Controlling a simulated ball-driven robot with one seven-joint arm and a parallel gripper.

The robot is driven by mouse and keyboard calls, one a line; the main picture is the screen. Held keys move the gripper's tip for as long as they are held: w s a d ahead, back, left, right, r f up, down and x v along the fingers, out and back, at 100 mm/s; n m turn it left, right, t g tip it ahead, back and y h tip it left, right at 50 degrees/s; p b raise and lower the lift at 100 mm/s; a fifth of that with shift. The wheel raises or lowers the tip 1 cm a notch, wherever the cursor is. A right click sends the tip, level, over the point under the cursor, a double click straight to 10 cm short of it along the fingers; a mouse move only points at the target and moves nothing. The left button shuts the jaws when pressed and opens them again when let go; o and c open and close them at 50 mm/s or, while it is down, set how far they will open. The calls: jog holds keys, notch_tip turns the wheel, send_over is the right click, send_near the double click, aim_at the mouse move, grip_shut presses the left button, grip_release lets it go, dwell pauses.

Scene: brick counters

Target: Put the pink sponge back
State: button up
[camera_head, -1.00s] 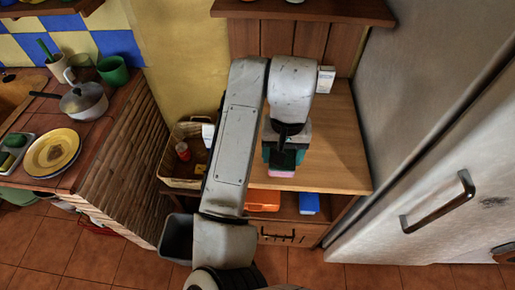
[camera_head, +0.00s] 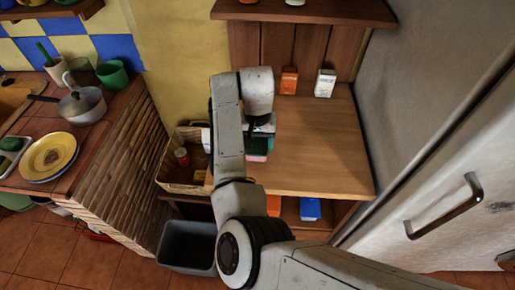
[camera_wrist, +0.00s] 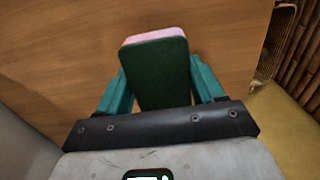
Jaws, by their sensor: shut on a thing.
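The pink sponge (camera_wrist: 157,72) has a dark green face and a pink edge. In the wrist view it stands between the two teal fingers of my gripper (camera_wrist: 160,88), which is shut on it. In the head view a pink edge of the sponge (camera_head: 257,158) shows below my gripper (camera_head: 259,145), over the left part of the wooden cabinet top (camera_head: 320,150). I cannot tell whether the sponge touches the top. My arm hides part of the cabinet's left side.
An orange box (camera_head: 289,80) and a white box (camera_head: 325,83) stand at the back of the top. A wicker basket (camera_head: 178,176) is left. A blue item (camera_head: 310,209) lies on the shelf below. The fridge (camera_head: 440,150) bounds the right; a grey bin (camera_head: 187,248) is on the floor.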

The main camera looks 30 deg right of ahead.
aim_at(258, 150)
jog(key=shift+f+p, duration=0.3)
jog(key=shift+f, duration=1.15)
jog(key=shift+f, duration=0.15)
jog(key=o, duration=1)
notch_tip(258, 150, up, 12)
jog(key=shift+r+b, duration=0.2)
jog(key=shift+b, duration=0.6)
